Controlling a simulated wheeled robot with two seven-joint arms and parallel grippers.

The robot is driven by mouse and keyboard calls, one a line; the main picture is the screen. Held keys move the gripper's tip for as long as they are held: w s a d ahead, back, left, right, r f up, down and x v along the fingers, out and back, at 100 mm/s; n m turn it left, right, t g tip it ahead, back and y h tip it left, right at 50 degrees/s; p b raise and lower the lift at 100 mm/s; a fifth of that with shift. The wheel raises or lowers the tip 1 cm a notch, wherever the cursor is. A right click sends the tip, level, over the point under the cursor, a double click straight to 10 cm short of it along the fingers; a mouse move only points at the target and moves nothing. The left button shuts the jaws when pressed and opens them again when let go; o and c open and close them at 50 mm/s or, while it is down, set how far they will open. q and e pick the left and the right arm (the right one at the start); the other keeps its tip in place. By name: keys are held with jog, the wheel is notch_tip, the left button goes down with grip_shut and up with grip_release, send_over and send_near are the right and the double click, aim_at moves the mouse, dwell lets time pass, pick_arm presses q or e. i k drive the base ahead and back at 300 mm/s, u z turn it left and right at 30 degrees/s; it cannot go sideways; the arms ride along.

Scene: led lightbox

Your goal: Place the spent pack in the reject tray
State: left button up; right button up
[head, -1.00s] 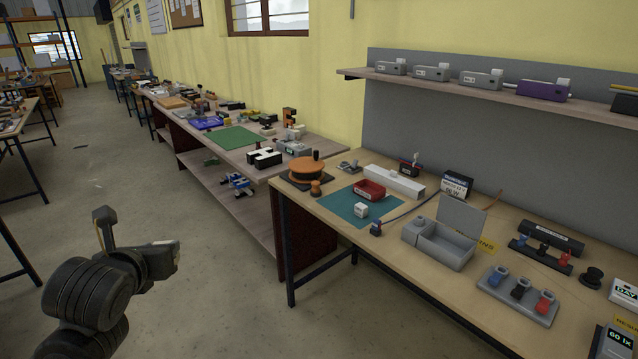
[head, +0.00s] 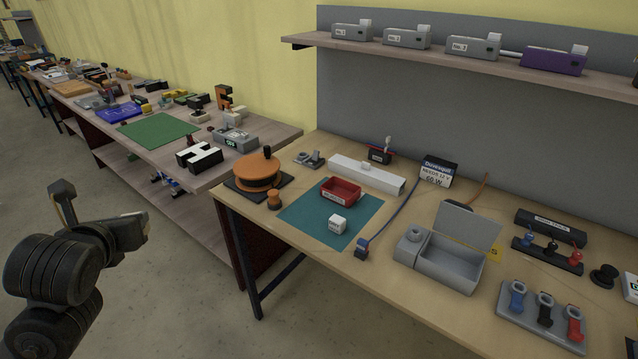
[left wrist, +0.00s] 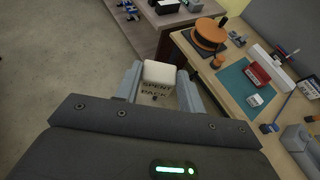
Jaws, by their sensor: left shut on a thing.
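My left gripper (left wrist: 160,92) is shut on the spent pack (left wrist: 158,74), a pale block lettered "SPENT PACK", held between the fingers in the left wrist view. In the head view my left arm is at the lower left, over the floor left of the bench; the pack cannot be made out there. A small red open tray (head: 341,190) with a white label, too small to read, sits on the teal mat (head: 300,212); it looks like the reject tray. It also shows in the left wrist view (left wrist: 258,76), right of the gripper and apart from it. My right gripper is out of view.
A white cube (head: 338,224) stands in front of the red tray, with a blue cable plug (head: 362,248) nearby. An orange turntable (head: 257,172) is left of the mat; a white bar (head: 367,174) lies behind. A grey lidded box (head: 452,262) and a clip stand (head: 540,318) are right.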

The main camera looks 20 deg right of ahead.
aim_at(341, 194)
jog(key=z, duration=0.85)
jog(key=i, duration=0.9)
jog(key=z, duration=0.9)
